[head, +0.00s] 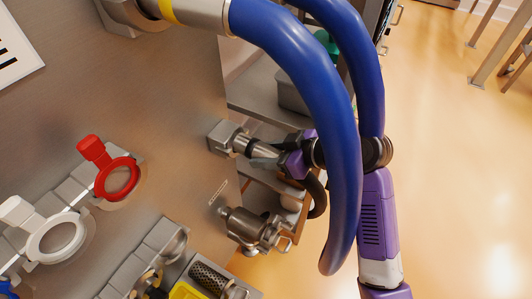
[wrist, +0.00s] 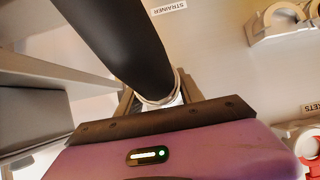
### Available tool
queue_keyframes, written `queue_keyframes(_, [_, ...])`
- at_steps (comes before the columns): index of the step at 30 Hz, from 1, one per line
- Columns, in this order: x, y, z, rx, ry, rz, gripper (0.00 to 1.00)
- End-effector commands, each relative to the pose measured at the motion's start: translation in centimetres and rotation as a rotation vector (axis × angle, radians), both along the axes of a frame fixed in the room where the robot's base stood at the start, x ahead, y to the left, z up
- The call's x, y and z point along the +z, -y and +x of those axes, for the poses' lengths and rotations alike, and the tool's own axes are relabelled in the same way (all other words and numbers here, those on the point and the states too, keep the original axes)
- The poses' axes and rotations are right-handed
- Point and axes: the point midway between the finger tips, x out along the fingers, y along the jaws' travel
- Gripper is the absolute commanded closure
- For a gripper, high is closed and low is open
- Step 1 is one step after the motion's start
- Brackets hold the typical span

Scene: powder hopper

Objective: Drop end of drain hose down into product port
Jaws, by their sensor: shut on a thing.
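My gripper (head: 266,158), with a purple body and dark fingers, is shut on the drain hose beside the steel panel's right edge. In the wrist view the black drain hose (wrist: 122,45) runs up and away from a steel collar (wrist: 162,100) between the fingers. In the head view a black hose loop (head: 320,195) hangs below my gripper. A square steel fitting (head: 222,136) on the panel lies just left of my fingers, in line with a steel tube; I cannot tell whether they join or which port is the product port. The hose's free end is hidden.
A thick blue hose (head: 300,70) arcs in front of my arm. A steel valve (head: 250,229) sits below my gripper. The steel panel (head: 180,90) carries a red clamp (head: 118,178) and a white clamp (head: 55,238).

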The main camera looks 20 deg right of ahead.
Motion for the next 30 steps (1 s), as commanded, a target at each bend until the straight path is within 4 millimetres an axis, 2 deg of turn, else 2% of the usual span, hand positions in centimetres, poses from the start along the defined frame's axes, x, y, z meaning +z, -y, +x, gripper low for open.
queue_keyframes(30, [4.8, 0.0, 0.1, 0.0, 0.01, 0.001, 1.0])
